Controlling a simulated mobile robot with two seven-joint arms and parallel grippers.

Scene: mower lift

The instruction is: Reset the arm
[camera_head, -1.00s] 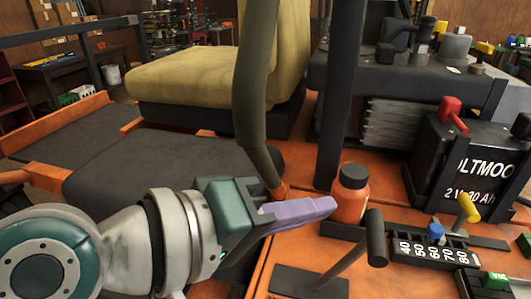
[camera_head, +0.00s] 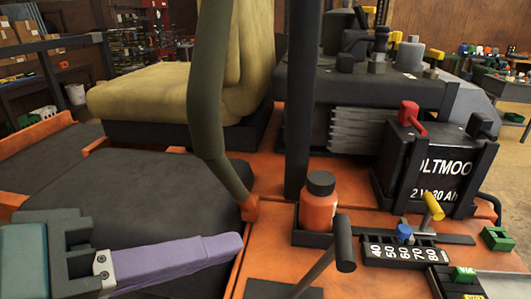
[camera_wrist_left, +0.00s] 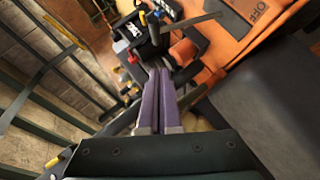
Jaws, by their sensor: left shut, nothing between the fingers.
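My left gripper (camera_head: 238,246) comes in from the lower left of the head view, over the dark footplate of the orange mower. Its purple fingers are shut together with nothing between them. In the left wrist view the closed fingers (camera_wrist_left: 158,72) point up the picture toward the mower's controls. The fingertips are to the left of a black lever (camera_head: 342,245) and of an orange bottle with a black cap (camera_head: 318,205), and appear apart from both. My right gripper is in neither view.
A curved dark bar (camera_head: 207,100) and a black upright post (camera_head: 299,110) rise near the gripper. A tan seat (camera_head: 150,90) is behind. A battery (camera_head: 432,165) with red and black terminals, a yellow-knobbed lever (camera_head: 433,206) and a numbered slot plate (camera_head: 405,252) are at right.

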